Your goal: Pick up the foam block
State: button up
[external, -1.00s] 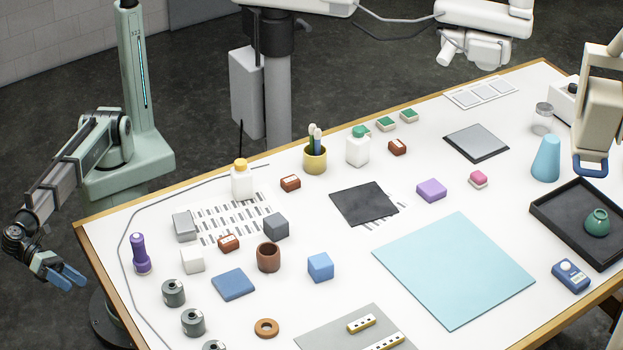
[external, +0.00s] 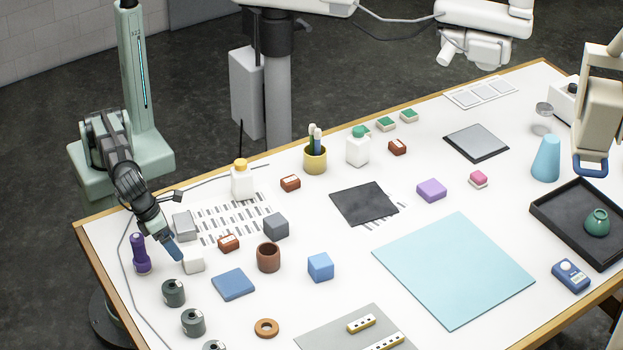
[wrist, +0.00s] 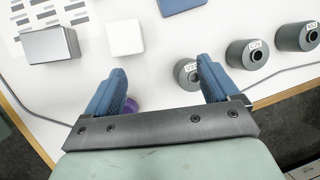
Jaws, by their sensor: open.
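A small white block (external: 193,262), which looks like the foam block, sits on the left part of the white table. In the wrist view the white block (wrist: 125,37) lies ahead of the fingers, nearer the left one. My gripper (external: 174,250) hangs over the table's left side, pointing down; its blue fingers appear just behind and above the white block, overlapping it slightly in the external view. In the wrist view my gripper (wrist: 162,70) is open, with nothing held between its fingers.
A grey metal block (external: 185,225), a purple flashlight-like object (external: 140,253), a dark cylindrical weight (external: 173,293) and a flat blue block (external: 233,284) surround the white block. A brown cup (external: 268,257) stands to the right. A thin cable runs along the table's left edge.

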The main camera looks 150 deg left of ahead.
aim_at(191, 253)
jog(key=s+a+r+g+h, duration=0.2)
jog(key=s+a+h, duration=0.2)
jog(key=a, duration=0.3)
jog(key=shift+m, duration=0.3)
jog(key=f, duration=0.7)
jog(key=shift+w+d+f, duration=0.1)
jog(key=shift+d+f, duration=0.05)
jog(key=shift+d, duration=0.1)
jog(key=shift+w+f, duration=0.15)
jog(key=shift+f, duration=1.5)
jog(key=shift+w+f, duration=0.1)
jog(key=shift+f, duration=1.5)
jog(key=shift+c, duration=0.2)
jog(key=c, duration=1)
jog(key=shift+r, duration=0.15)
